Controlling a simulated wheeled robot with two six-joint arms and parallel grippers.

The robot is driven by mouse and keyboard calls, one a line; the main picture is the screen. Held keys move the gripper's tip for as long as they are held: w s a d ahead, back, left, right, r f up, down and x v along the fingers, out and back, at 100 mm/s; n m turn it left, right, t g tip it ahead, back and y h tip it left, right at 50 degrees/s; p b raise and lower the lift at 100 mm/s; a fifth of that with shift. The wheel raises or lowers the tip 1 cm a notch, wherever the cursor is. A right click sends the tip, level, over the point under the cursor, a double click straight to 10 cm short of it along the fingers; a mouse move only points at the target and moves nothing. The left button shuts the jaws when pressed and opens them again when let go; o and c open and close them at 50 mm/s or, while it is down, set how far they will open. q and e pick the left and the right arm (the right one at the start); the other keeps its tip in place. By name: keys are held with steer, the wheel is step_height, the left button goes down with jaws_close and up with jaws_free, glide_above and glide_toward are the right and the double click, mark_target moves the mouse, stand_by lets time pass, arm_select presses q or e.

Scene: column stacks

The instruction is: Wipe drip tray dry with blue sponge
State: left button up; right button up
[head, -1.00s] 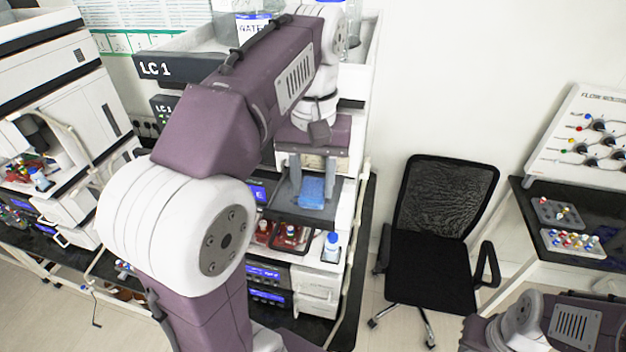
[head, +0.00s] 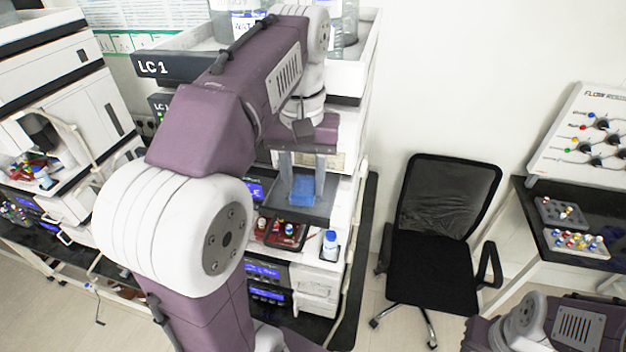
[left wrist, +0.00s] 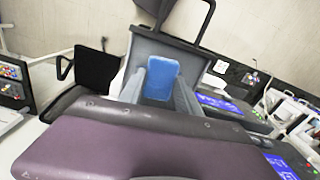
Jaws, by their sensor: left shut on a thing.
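The blue sponge (head: 302,190) is between the fingers of my left gripper (head: 302,178), which is shut on it. In the left wrist view the sponge (left wrist: 161,79) also sits between the two grey fingers (left wrist: 160,82). The grey drip tray (head: 325,203) sticks out from the LC 1 stack, below and around the sponge. The tray also shows in the left wrist view (left wrist: 143,47). I cannot tell whether the sponge touches the tray floor. My right gripper is out of view; only part of its arm shows at the lower right.
Red vial racks (head: 281,232) and a blue-capped bottle (head: 329,245) stand below the tray. Large bottles sit in the LC 1 top tray (head: 372,72). A black chair (head: 436,245) stands right of the stack, with bare floor between. Another instrument stack is at left.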

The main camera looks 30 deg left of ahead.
arm_select(q)
steer(key=shift+d+f, duration=0.15)
steer(key=shift+f, duration=0.15)
steer(key=shift+s+a+r, duration=0.1)
steer(key=shift+a+r, duration=0.1)
steer(key=shift+a, duration=0.15)
steer(key=shift+d, duration=0.15)
steer(key=shift+d+p, duration=0.15)
steer(key=shift+p, duration=0.25)
steer(key=shift+f, duration=0.1)
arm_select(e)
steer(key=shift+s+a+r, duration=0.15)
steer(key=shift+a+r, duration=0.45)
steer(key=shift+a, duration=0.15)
